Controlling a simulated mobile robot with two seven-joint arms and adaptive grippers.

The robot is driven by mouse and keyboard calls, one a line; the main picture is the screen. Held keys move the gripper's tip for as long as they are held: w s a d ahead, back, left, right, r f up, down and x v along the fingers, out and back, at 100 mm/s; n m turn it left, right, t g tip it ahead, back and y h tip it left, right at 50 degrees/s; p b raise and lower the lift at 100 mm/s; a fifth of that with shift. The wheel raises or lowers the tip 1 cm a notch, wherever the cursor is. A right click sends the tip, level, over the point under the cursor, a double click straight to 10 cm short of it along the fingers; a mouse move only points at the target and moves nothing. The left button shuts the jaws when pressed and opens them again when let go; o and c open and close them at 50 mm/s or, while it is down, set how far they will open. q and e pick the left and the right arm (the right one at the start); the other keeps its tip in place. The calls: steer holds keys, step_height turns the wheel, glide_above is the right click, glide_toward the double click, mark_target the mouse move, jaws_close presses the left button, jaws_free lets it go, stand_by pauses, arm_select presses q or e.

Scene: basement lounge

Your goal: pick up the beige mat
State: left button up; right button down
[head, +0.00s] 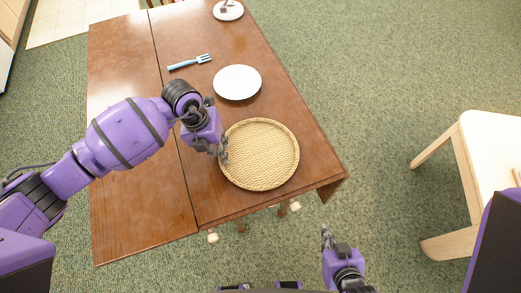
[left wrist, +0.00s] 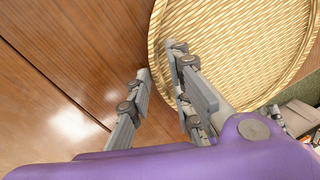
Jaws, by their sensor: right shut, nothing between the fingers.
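The beige mat (head: 259,154), round and woven with a raised rim, lies flat near the front right end of the wooden table. It also shows in the left wrist view (left wrist: 245,45). My left gripper (head: 224,152) is at the mat's left rim. In the left wrist view my left gripper (left wrist: 162,62) has its fingers apart, one just outside the rim and the other over the weave; I cannot tell whether either touches it. My right gripper (head: 326,236) is shut and empty, low in front of the table, away from the mat.
The wooden table (head: 125,170) also holds a white plate (head: 237,82) behind the mat, a blue fork (head: 189,62), and a far plate (head: 228,11) with something on it. A pale chair (head: 490,150) stands at right. Green carpet between is clear.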

arm_select(q)
steer(key=shift+d+f, duration=0.1)
steer(key=shift+f, duration=0.5)
jaws_close()
steer(key=shift+r, duration=0.1)
